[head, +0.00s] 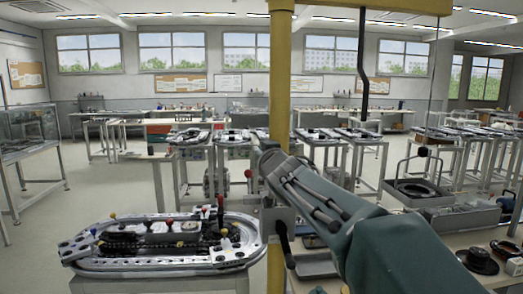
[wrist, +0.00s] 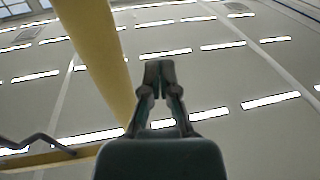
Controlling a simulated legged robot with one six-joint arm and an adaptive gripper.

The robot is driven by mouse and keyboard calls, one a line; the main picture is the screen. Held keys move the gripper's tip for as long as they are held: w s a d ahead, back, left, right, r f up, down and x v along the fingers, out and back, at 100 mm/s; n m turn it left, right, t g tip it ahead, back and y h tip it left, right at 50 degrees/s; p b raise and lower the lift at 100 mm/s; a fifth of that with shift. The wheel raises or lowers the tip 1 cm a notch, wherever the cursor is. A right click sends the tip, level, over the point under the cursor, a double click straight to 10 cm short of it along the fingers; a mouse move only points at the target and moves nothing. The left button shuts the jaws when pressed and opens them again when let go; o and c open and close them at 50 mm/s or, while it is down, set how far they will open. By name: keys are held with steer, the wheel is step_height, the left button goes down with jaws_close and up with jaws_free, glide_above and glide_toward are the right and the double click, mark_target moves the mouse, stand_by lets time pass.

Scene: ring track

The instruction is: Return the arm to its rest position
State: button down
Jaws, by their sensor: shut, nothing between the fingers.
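My gripper (wrist: 159,72) is at the middle of the wrist view, its two fingertips together with nothing between them. Behind it are the ceiling and its strip lights, so it points upward. In the head view my arm reaches in from the lower right, bent, with its upper end close to a yellow post (head: 281,75). The fingertips cannot be made out clearly in the head view. The post also shows in the wrist view (wrist: 97,60), to the left of my gripper and apart from it in the picture.
A metal ring track (head: 90,262) with coloured knobs stands at the front left. A bench at the right holds a grey tray (head: 470,219) and a dark round part (head: 478,262). More tables stand behind. The floor (head: 110,190) at the left is clear.

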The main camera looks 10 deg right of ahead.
steer(key=s+f+g, duration=0.4)
steer(key=s+f, duration=0.5)
steer(key=s, duration=0.3)
steer(key=s+f+g, duration=0.4)
steer(key=s+f, duration=0.5)
steer(key=s, duration=0.3)
steer(key=s+f+m+g+h, duration=0.1)
steer(key=s+f+g, duration=0.3)
steer(key=s+f, duration=0.5)
steer(key=s, duration=0.3)
steer(key=shift+d+f+g, duration=0.15)
steer(key=shift+g, duration=0.25)
